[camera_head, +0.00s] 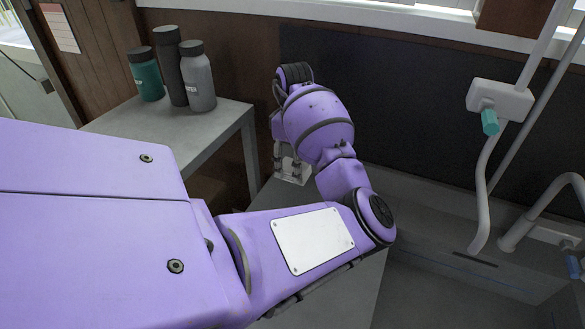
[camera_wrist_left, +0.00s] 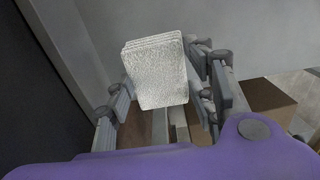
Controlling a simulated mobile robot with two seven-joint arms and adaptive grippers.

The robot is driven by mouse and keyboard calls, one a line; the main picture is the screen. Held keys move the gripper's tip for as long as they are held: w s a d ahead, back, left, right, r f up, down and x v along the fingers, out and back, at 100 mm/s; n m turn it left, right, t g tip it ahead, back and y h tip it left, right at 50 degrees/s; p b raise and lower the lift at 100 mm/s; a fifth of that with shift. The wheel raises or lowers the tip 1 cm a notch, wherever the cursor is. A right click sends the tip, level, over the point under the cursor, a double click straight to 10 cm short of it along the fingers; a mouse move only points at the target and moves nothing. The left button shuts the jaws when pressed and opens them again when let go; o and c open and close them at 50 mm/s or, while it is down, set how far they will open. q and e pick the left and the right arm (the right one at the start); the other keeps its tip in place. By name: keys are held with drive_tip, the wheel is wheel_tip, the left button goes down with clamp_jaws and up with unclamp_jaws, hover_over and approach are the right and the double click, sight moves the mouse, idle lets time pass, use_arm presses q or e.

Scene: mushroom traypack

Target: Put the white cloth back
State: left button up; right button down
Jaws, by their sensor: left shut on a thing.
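The white cloth (camera_wrist_left: 156,72) is a folded, textured, layered block between the fingers of my left gripper in the left wrist view. My left gripper (camera_head: 291,168) is shut on it. In the head view the gripper hangs below my purple wrist, near the right edge of the grey side table. My right gripper is in neither view.
A teal bottle (camera_head: 146,74), a tall dark bottle (camera_head: 171,66) and a grey bottle (camera_head: 198,77) stand on the side table (camera_head: 221,122). A grey sink (camera_head: 430,245) with pipes and a white fixture (camera_head: 498,99) lies to the right. A dark panel (camera_head: 400,95) stands behind my arm.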

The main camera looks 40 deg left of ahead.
use_arm(q)
drive_tip(key=w+a+f, duration=0.1)
drive_tip(key=f, duration=0.1)
drive_tip(key=w+a+f, duration=0.1)
drive_tip(key=f, duration=0.1)
drive_tip(key=w+a+f+b, duration=0.1)
drive_tip(key=a+f, duration=0.1)
drive_tip(key=shift+s+d+f, duration=0.1)
drive_tip(key=shift+f, duration=1.35)
drive_tip(key=o, duration=1)
drive_tip(key=shift+r, duration=0.15)
wheel_tip(320, 180, up, 12)
drive_tip(key=shift+f+p, duration=0.1)
drive_tip(key=shift+p, duration=0.2)
